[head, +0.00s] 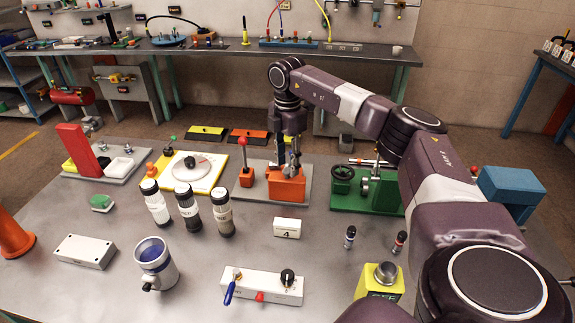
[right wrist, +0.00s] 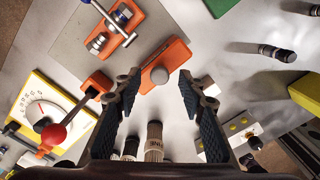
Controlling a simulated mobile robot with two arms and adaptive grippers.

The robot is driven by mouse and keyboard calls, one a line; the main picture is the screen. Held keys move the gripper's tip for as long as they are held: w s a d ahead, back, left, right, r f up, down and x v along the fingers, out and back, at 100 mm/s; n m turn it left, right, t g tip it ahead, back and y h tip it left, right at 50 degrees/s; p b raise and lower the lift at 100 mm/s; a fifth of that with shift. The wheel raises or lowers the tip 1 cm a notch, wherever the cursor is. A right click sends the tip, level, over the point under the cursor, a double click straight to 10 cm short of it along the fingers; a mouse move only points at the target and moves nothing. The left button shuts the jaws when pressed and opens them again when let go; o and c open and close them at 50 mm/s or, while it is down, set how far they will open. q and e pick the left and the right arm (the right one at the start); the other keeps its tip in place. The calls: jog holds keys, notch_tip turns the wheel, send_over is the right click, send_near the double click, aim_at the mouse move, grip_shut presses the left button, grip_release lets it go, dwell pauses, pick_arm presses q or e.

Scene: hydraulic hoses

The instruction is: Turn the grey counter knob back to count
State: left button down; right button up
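A grey round knob (right wrist: 159,75) sits on an orange box (right wrist: 172,58), which I take to be the counter. The box (head: 286,187) also shows in the head view on a grey plate, with my right gripper just above it; there the knob is hidden or too small to tell. My right gripper (right wrist: 158,80) is open. Its two fingers stand apart, one on each side of the knob in the right wrist view, with visible gaps. Whether the fingertips are level with the knob, I cannot tell. My left gripper is not in view.
A red-ball lever (head: 246,172) stands left of the orange box. Several bottles (head: 188,212) and a white block marked 4 (head: 287,228) are in front. A green valve unit (head: 372,188) is to the right. Bare table shows between the front items.

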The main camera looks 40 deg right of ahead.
jog(key=shift+f, duration=0.95)
jog(key=shift+c, duration=0.5)
grip_shut()
